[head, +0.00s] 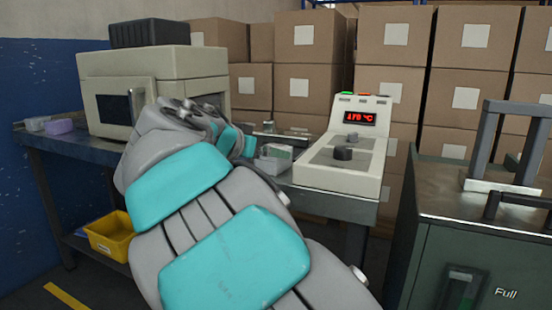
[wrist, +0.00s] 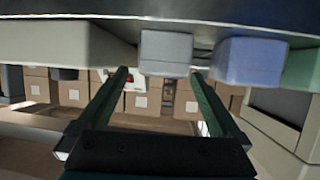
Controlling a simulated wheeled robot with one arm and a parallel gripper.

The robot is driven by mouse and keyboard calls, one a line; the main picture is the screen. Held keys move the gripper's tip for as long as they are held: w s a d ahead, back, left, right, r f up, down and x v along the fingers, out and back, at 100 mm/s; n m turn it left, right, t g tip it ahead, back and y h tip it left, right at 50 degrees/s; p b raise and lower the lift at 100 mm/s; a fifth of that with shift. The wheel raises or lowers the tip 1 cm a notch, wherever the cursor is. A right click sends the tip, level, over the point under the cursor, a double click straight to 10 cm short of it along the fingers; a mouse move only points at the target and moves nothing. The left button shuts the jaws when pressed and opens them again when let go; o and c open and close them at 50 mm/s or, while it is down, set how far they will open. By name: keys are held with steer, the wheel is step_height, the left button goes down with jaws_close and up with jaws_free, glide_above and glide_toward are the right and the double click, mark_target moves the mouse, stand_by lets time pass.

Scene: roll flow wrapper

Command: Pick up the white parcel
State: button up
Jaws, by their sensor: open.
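The white parcel (wrist: 166,52), a pale grey-white block, shows at the upper middle of the wrist view, just beyond the fingertips. My gripper (wrist: 160,74) is open, with its two dark green fingers spread and nothing between them. The parcel appears roughly centred between the fingers and apart from them. In the head view my own arm hides most of the gripper, and I cannot tell for certain which item there is the parcel.
A lavender block (wrist: 248,62) and a green block (wrist: 303,69) sit beside the parcel. The bench (head: 82,150) carries a cream machine (head: 150,75), a control box with a red display (head: 335,178) and a small pale box (head: 273,160). Stacked cartons (head: 310,42) stand behind.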

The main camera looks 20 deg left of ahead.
steer(key=x, duration=0.5)
steer(key=shift+w+a+f, duration=0.15)
steer(key=shift+w+f, duration=0.1)
steer(key=shift+f, duration=0.05)
steer(key=shift+c, duration=0.4)
steer(key=shift+r, duration=0.1)
steer(key=c, duration=1.4)
steer(key=shift+c, duration=0.2)
